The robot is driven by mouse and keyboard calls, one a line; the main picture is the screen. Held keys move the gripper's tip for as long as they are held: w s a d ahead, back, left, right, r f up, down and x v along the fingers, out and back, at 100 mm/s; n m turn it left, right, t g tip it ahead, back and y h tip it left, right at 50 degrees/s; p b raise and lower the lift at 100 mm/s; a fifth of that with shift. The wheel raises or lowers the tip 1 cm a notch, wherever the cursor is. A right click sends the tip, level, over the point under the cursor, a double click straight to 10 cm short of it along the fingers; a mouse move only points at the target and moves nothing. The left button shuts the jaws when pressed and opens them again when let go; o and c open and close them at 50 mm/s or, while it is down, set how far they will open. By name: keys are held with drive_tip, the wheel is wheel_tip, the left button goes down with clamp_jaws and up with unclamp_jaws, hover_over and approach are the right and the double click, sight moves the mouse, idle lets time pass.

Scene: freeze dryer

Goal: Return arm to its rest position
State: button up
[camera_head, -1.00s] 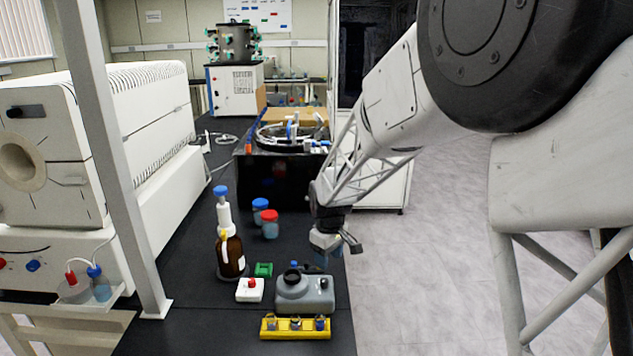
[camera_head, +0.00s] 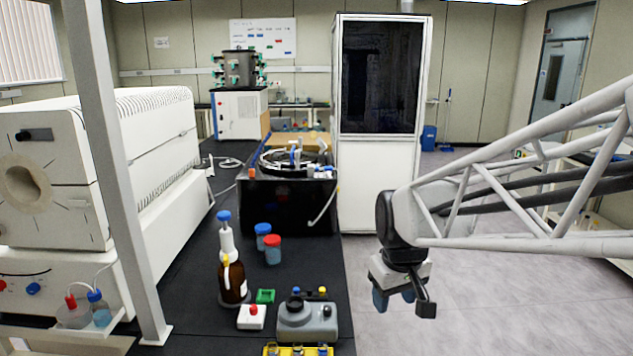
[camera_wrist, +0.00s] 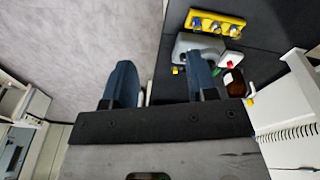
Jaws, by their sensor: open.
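My gripper (camera_head: 405,298) hangs from my arm to the right of the black bench, over the floor, with its fingers pointing down. In the wrist view its two blue-grey fingers (camera_wrist: 162,85) are spread apart with nothing between them. The grey floor and the bench edge lie below them. My arm reaches in from the right side of the head view.
The black bench (camera_head: 190,310) holds a grey container (camera_head: 306,322), a yellow holder (camera_head: 298,350), a brown bottle (camera_head: 233,282) and red- and blue-capped jars (camera_head: 273,250). A tall white cabinet (camera_head: 376,180) stands behind my gripper. Floor (camera_head: 480,290) right of the bench is clear.

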drive_tip(key=s+d+m, duration=0.2)
drive_tip(key=s, duration=0.6)
drive_tip(key=s+d+m+t, duration=0.1)
drive_tip(key=s+d+m, duration=0.1)
drive_tip(key=s, duration=0.7)
drive_tip(key=shift+s+r, duration=0.2)
drive_tip(key=shift+r, duration=0.2)
